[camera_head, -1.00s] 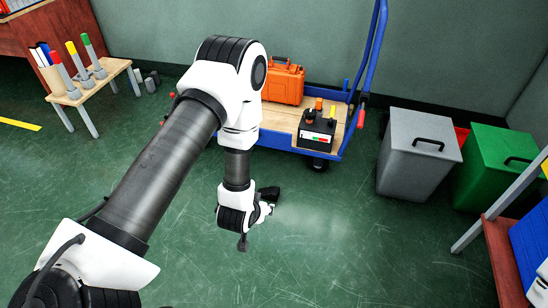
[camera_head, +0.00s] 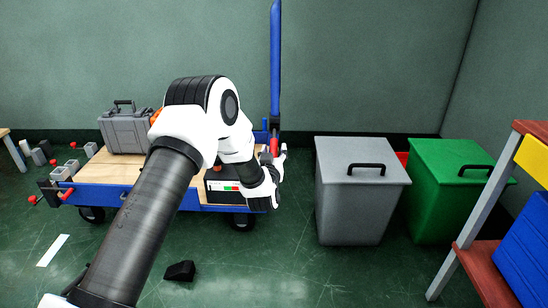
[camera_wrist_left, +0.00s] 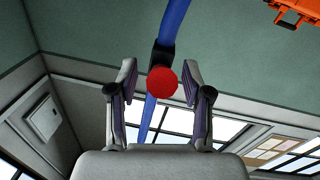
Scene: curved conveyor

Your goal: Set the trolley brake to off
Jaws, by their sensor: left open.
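The trolley (camera_head: 98,172) stands against the back wall, with a wooden deck, blue frame and tall blue handle post (camera_head: 275,60). A red brake lever (camera_head: 274,145) shows beside the post at its right end. In the left wrist view a round red knob (camera_wrist_left: 162,82) sits between the fingers, in front of the blue handle tube (camera_wrist_left: 174,22). My left gripper (camera_head: 281,158) is open at the red lever, its fingers on either side of the knob. I cannot tell whether they touch it. My right gripper is not in view.
Grey (camera_head: 345,215) and green (camera_head: 432,210) bins stand to the right. A black wedge (camera_head: 180,271) lies on the floor. Open floor lies in front.

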